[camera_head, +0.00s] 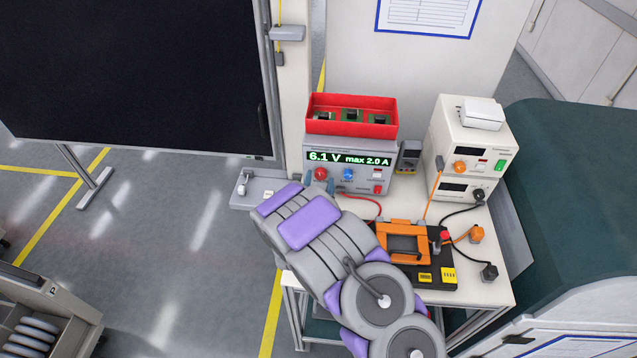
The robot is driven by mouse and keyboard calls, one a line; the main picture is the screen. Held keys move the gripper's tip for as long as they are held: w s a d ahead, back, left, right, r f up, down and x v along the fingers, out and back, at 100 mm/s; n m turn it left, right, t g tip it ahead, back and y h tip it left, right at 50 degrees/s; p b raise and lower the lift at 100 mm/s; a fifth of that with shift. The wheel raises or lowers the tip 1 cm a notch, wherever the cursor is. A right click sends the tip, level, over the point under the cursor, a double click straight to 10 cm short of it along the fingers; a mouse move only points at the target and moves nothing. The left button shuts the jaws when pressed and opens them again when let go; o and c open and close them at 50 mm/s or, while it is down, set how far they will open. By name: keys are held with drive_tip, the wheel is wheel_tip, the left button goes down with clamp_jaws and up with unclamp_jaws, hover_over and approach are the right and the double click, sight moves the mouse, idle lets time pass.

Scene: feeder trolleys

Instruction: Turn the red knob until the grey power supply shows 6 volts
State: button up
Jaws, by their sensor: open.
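The grey power supply (377,151) stands on the white bench, its display (348,159) reading "6.1 V max 2.0 A" in green. The red knob (320,173) is at the left of its front, below the display. A blue knob (348,174) sits to its right. My gripper (320,182) is open at the red knob, one finger on either side of it. I cannot tell whether the fingers touch the knob. My arm covers the bench front-left of the supply.
A red bin (351,101) sits on the supply. A cream instrument (462,143) stands to the right, with a handheld meter (409,156) between them. An orange-handled black device (437,266) and cables lie in front.

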drive_tip(key=s, duration=0.5)
drive_tip(key=s+p, duration=0.1)
drive_tip(key=s, duration=1.1)
drive_tip(key=shift+s+a+f, duration=0.1)
drive_tip(key=shift+s+a, duration=0.05)
drive_tip(key=shift+a, duration=0.2)
